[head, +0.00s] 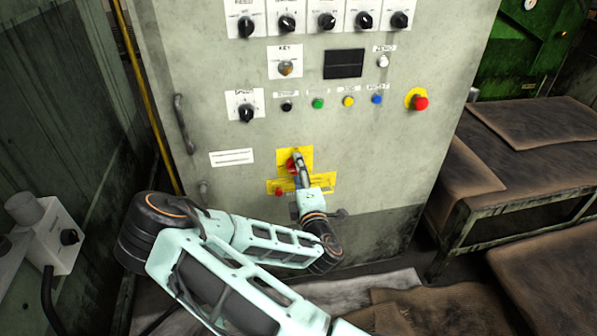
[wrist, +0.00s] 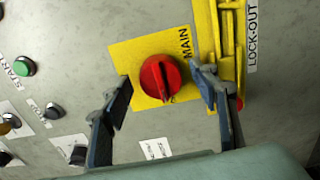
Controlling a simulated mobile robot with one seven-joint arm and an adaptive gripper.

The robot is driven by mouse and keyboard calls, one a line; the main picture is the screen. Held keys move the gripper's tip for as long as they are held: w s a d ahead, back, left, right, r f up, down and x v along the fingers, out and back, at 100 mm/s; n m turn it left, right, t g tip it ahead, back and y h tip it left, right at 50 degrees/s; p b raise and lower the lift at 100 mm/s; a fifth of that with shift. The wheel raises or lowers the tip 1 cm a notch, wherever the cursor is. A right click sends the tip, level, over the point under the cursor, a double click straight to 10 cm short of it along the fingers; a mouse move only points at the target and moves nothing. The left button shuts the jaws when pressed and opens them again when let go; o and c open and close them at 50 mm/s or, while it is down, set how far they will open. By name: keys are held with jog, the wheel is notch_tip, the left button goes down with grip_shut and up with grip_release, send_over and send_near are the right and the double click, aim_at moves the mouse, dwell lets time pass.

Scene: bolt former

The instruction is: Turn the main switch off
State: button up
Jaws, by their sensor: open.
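The main switch is a red rotary knob (wrist: 160,78) on a yellow plate (wrist: 128,52) marked MAIN in the wrist view. In the head view the red knob (head: 291,166) shows partly behind my gripper (head: 297,158), on the lower front of the grey cabinet. In the wrist view my gripper (wrist: 160,90) is open, one finger on each side of the knob. Gaps show between the fingers and the knob, and I cannot tell whether the tips touch the plate.
A yellow lock-out bar (wrist: 228,45) lies beside the switch, close to one finger. The grey cabinet (head: 400,160) carries several dials and buttons above, including a red emergency button (head: 420,102). A door handle (head: 183,124) is at left. A brown-topped table (head: 530,120) stands at right.

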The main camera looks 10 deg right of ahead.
jog(key=s, duration=0.7)
jog(key=shift+s, duration=0.2)
